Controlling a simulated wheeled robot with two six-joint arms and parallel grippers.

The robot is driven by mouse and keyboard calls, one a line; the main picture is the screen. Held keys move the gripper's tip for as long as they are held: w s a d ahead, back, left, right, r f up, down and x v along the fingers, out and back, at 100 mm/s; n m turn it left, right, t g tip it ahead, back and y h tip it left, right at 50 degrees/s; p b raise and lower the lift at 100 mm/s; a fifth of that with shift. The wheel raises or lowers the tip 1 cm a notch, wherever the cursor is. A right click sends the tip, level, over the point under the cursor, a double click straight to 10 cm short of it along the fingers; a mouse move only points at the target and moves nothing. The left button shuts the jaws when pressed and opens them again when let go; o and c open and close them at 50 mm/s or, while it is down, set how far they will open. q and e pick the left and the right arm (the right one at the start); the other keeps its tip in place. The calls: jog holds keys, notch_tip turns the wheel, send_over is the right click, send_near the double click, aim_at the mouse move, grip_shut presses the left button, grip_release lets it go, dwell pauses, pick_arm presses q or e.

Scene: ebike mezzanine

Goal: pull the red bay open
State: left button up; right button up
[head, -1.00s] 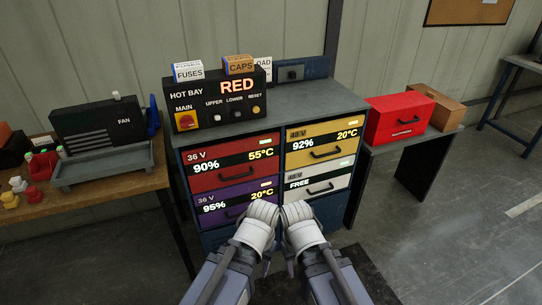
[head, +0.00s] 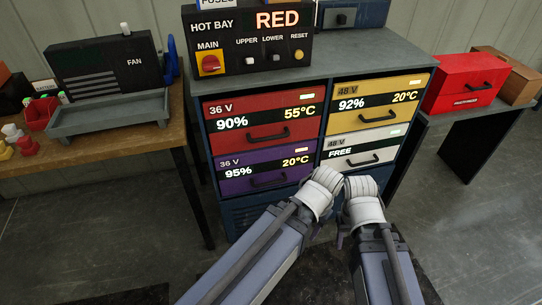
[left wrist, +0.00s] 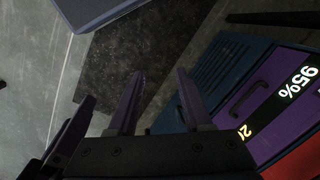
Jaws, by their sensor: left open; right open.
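The red bay (head: 245,135) is the upper left drawer of a dark blue cabinet in the head view. Its face is flush with its neighbours, so it looks shut. My right gripper (head: 341,236) is open and empty, low in front of the cabinet, below and right of the red bay. My left gripper (left wrist: 160,92) is open and empty beside it, mostly hidden by its arm in the head view. A corner of red front (left wrist: 298,162) shows in the left wrist view.
Below the red bay is a purple drawer (head: 236,182); to the right are yellow (head: 345,118) and white (head: 342,161) drawers. A HOT BAY panel (head: 225,62) on top shows RED. A workbench (head: 110,150) stands left, a red toolbox (head: 462,84) right.

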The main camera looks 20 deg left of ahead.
pick_arm(q)
notch_tip(320, 180, down, 17)
jog(key=w+a+b, duration=0.2)
jog(key=b, duration=1.2)
jog(key=w+a+f+n+t+b, duration=0.1)
jog(key=w+a+f+n+b, duration=0.1)
jog(key=w+a+f+b, duration=0.35)
jog(key=w+a+r+t+y+p, duration=0.1)
jog(key=w+a+r+t+y, duration=0.1)
jog(key=w+a+r+y, duration=0.3)
jog(key=w+a+r+t+y, duration=0.1)
jog(key=w+a+r+y, duration=0.25)
jog(key=a+r, duration=0.3)
jog(key=w+d+r+m+t+y, duration=0.2)
jog(key=w+r+t+y, duration=0.1)
jog(key=r, duration=0.5)
jog(key=w+d+r+m+t+y, duration=0.1)
jog(key=w+d+r+t+y, duration=0.2)
jog(key=r, duration=0.5)
jog(key=shift+w+m+t+y, duration=0.15)
jog(key=shift+m+t+y, duration=0.25)
jog(key=shift+t+y, duration=0.2)
